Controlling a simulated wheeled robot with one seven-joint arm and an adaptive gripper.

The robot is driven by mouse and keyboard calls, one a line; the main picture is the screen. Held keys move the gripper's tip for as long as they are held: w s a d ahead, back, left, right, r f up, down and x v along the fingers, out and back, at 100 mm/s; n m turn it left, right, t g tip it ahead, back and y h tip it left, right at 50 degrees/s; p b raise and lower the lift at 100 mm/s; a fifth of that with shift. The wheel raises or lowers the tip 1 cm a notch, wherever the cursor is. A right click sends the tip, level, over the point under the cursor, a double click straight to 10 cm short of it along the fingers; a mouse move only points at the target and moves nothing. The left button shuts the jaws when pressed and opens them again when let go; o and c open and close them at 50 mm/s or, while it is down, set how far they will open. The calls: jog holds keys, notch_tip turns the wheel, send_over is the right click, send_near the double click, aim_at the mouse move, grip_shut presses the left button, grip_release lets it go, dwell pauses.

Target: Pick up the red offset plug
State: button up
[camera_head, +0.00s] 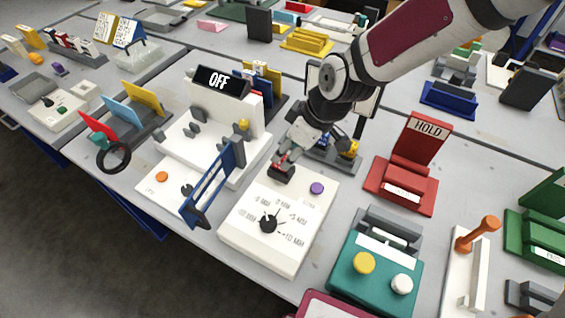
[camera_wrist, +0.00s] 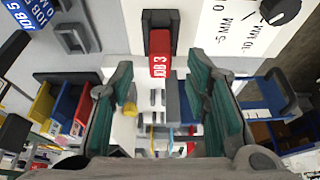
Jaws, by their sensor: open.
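The red offset plug (camera_wrist: 159,42) sits upright in a dark holder (camera_wrist: 160,18) at the edge of the white dial panel in the wrist view. In the head view only a little of the red plug shows beneath my gripper (camera_head: 284,160), at the far left corner of the white dial panel (camera_head: 250,238). My gripper (camera_wrist: 162,80) is open, with its green-padded fingers to the left and right of the plug's line. The plug lies beyond the fingertips, with no contact visible. White "JOB 3" lettering shows at the plug's lower end in the wrist view.
The dial panel carries a black knob (camera_head: 268,224) and a purple button (camera_head: 317,188). A white machine with an OFF sign (camera_head: 219,78) and a blue upright frame (camera_head: 207,190) stand left. A red HOLD stand (camera_head: 407,165) and a teal box (camera_head: 375,275) stand right.

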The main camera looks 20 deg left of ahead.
jog(key=x, duration=0.5)
jog(key=shift+a, duration=0.1)
grip_shut()
